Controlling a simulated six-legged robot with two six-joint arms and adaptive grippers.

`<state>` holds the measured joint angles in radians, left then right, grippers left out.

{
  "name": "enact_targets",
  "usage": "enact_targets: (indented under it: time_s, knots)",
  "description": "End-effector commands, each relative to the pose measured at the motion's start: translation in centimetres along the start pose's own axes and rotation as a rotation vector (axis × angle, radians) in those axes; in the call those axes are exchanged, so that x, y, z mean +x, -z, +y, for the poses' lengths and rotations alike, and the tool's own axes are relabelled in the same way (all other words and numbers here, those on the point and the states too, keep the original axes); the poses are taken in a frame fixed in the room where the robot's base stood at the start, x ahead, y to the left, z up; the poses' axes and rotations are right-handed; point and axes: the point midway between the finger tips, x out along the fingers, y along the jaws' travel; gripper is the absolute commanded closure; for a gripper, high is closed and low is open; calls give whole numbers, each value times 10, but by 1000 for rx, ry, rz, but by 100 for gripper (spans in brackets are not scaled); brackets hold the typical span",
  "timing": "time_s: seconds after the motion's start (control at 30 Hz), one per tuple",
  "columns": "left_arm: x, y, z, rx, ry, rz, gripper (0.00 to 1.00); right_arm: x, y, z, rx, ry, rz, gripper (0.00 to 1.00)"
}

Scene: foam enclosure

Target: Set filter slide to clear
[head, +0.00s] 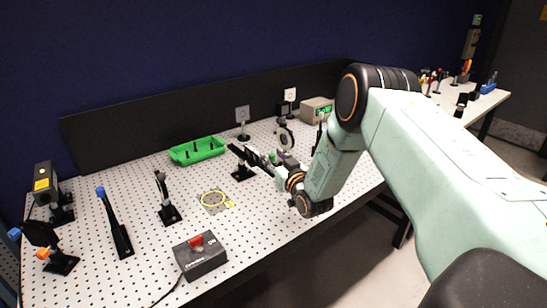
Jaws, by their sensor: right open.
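A dark, flat, slide-like part (237,152) stands above a small black base (243,174) near the middle of the perforated white table. I take it for the filter slide, but its setting is too small to read. My right gripper (266,160) is open, just right of this part and very near it. I cannot tell whether they touch. The arm comes in from the right, and its wrist hides part of the table there. My left gripper is not in view.
A green tray (197,150) lies behind. A round mount (285,138) stands behind the gripper. A grey box with a red switch (200,255) sits at the front edge. Black stands occupy the left. A box with a green display (317,109) is at the back. A black wall panel (160,129) bounds the table.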

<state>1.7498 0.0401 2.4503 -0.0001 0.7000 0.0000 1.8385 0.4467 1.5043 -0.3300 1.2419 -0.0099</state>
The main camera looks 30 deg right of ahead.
Motion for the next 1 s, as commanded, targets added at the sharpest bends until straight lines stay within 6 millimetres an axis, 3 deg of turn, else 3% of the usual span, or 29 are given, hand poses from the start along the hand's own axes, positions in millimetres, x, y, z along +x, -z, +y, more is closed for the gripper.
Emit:
enact_targets:
  time_s: [0.13,0.6,1.0]
  knots:
    - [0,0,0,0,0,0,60,0,0,0,0,1,0,59]
    - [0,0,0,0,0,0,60,0,0,0,0,0,1,99]
    - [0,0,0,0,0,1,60,0,0,0,0,1,1,100]
